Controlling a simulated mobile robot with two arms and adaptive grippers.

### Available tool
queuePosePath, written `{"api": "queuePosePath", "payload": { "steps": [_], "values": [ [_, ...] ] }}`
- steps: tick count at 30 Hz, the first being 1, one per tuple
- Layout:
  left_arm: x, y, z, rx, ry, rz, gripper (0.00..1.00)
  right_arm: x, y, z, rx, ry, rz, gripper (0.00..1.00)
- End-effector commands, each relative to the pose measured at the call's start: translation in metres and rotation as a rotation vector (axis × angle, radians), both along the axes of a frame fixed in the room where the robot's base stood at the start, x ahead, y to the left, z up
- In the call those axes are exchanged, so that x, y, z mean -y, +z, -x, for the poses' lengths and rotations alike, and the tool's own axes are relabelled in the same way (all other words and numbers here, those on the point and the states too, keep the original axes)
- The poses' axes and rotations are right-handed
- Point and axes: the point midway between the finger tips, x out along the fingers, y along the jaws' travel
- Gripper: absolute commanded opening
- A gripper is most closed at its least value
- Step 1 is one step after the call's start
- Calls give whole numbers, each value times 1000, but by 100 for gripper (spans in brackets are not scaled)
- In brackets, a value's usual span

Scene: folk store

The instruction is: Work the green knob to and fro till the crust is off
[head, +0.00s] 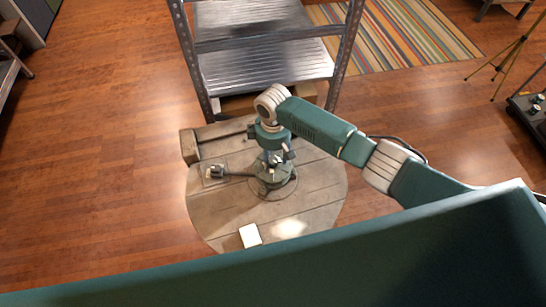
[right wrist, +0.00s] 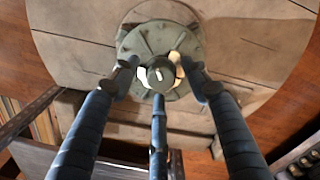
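A round green fixture (head: 275,180) stands on the round wooden tabletop, partly hidden under my right gripper in the head view. In the right wrist view its green disc (right wrist: 133,42) is seen from above, with a small dark knob (right wrist: 160,73) with a pale mark at its middle. My right gripper (right wrist: 160,72) points down over it, its fingers spread around the knob. The side fingers look apart from the knob; whether the middle finger touches it I cannot tell. I can make out no crust for certain. My left gripper is not in view.
The round wooden tabletop (head: 215,213) holds a small dark-and-pale item (head: 213,172) at left and a white card (head: 250,236) near the front. A metal shelf (head: 265,65) stands close behind. A striped rug (head: 410,35) lies at back right. Open wooden floor is to the left.

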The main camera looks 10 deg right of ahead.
Motion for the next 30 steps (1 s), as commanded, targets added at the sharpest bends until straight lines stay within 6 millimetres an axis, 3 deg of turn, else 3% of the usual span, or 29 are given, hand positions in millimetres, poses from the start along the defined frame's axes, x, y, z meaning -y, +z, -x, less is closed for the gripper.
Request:
{"api": "queuePosePath", "payload": {
  "steps": [7,21,30],
  "values": [
    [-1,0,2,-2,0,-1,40,-1,9,0,1,1,-3,46],
    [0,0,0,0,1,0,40,0,100,0,3,1,-2,46],
    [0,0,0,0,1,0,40,0,120,0,1,-1,-1,46]
  ]
}}
